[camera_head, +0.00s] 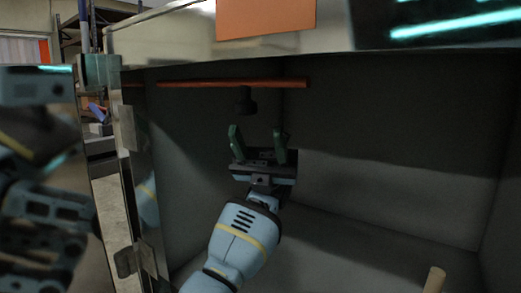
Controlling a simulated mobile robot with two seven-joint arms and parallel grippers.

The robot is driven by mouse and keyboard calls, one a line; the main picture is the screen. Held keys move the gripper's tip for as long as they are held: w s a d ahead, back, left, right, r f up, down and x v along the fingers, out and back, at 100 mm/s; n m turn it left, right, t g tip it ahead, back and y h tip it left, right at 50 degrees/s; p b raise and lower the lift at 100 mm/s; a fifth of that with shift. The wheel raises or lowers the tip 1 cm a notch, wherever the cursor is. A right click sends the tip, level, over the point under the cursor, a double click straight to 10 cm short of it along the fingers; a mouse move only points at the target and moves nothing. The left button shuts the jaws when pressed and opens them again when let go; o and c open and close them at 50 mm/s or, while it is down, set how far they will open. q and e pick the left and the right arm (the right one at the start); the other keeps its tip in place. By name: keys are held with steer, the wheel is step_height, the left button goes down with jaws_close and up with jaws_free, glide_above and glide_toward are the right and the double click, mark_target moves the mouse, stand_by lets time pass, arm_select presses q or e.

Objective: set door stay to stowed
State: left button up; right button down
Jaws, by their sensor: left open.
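A long orange-red bar (225,84), which looks like the door stay, runs level under the top edge of an open compartment. A dark round knob (246,99) hangs below its middle. My left gripper (258,134) is inside the compartment, below and slightly right of the knob. Its two green fingers point up and stand wide apart, with nothing between them. In the picture there is a gap between the fingertips and the bar. I cannot tell the depth between them. My right gripper is not in view.
The compartment's grey inner wall (400,190) is bare, with free room right of my gripper. A metal door frame with hinges (130,255) stands close on the left. A pale peg (435,279) stands at lower right. An orange panel (265,17) is above the top edge.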

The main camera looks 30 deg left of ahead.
arm_select(q)
steer(key=shift+v, duration=1.25)
